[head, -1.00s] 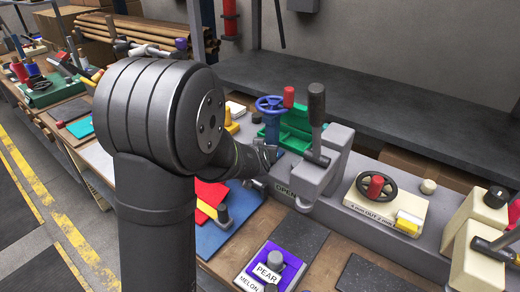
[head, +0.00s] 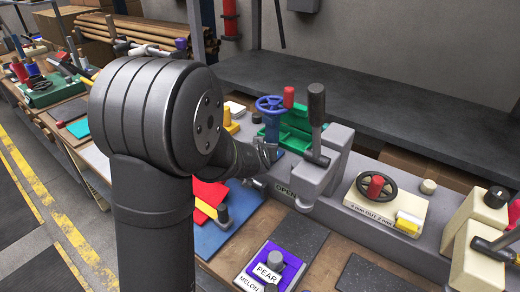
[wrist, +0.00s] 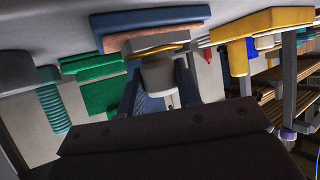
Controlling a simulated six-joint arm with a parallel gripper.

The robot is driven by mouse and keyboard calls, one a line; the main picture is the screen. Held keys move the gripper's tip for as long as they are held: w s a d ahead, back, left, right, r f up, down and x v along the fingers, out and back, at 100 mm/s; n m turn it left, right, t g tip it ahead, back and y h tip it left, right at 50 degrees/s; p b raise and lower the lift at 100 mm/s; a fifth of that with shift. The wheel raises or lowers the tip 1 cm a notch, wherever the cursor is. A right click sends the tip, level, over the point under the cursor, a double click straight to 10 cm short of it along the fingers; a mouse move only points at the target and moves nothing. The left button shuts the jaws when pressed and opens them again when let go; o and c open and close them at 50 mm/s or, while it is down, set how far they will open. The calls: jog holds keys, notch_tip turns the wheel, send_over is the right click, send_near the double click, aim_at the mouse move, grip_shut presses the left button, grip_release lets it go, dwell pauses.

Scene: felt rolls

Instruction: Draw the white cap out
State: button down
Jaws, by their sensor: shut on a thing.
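A pale white cap (wrist: 158,75) shows in the middle of the wrist view, just in front of a grey fitting with a yellowish rim (wrist: 158,42). My gripper (wrist: 160,88) is shut on the cap, with a finger at either side of it. Whether the cap still touches the fitting cannot be told. The cap cannot be made out there.
A green bin (head: 296,128) stands behind the gripper. A grey lever box (head: 318,172) marked OPEN is close on its right. A yellow block (wrist: 238,50) and a teal coil (wrist: 52,105) show in the wrist view. Red and blue felt lies in front.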

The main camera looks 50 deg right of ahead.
jog(key=shift+r, duration=0.8)
jog(key=shift+r, duration=2.2)
